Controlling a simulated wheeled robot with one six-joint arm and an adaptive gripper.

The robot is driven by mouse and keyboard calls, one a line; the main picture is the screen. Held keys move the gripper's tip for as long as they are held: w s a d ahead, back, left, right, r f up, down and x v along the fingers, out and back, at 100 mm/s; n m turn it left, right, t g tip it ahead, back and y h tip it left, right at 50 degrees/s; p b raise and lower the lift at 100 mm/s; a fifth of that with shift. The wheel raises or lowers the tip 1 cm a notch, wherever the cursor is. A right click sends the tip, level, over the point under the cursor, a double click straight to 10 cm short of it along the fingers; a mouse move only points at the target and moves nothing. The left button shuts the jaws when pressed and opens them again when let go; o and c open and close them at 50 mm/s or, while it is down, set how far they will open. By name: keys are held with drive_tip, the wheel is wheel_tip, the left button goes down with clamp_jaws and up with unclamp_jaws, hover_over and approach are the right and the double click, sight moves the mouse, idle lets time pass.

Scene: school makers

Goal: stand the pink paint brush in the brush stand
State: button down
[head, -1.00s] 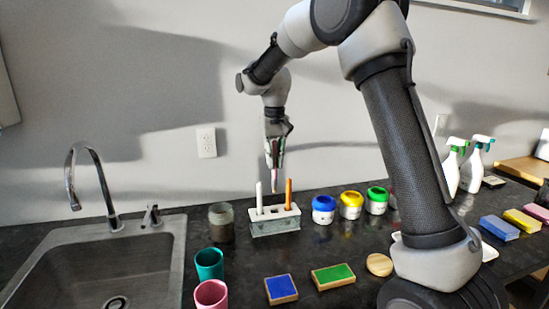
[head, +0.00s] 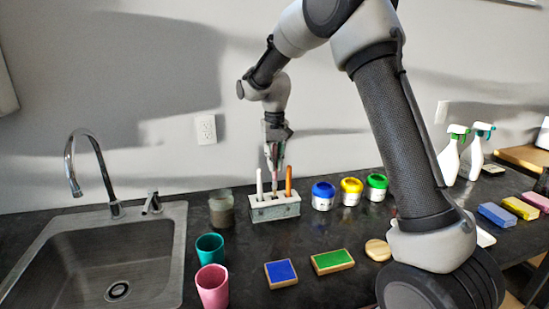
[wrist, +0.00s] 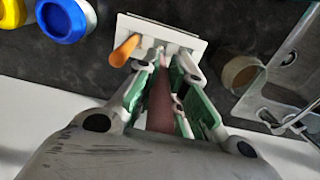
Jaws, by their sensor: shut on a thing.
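My gripper (head: 274,158) is shut on the pink paint brush (wrist: 158,108) and points down over the brush stand. The brush hangs upright below the fingers, between the white brush and the orange brush in the head view. The brush stand (head: 275,211) is a pale block with slots in its top, on the dark counter near the wall. The brush's lower end is at the top of the stand, near the middle; I cannot tell whether it is inside a slot. The wrist view shows the stand's top (wrist: 178,37) just beyond the fingertips.
A white brush (head: 259,184) and an orange brush (head: 289,181) stand in the stand. A murky jar (head: 221,211) is close on its left, a blue-lidded paint jar (head: 323,196) on its right. The sink (head: 110,265) lies further left. Cups and colored blocks lie in front.

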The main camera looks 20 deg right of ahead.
sight(275, 175)
drive_tip(key=shift+f, duration=3.1)
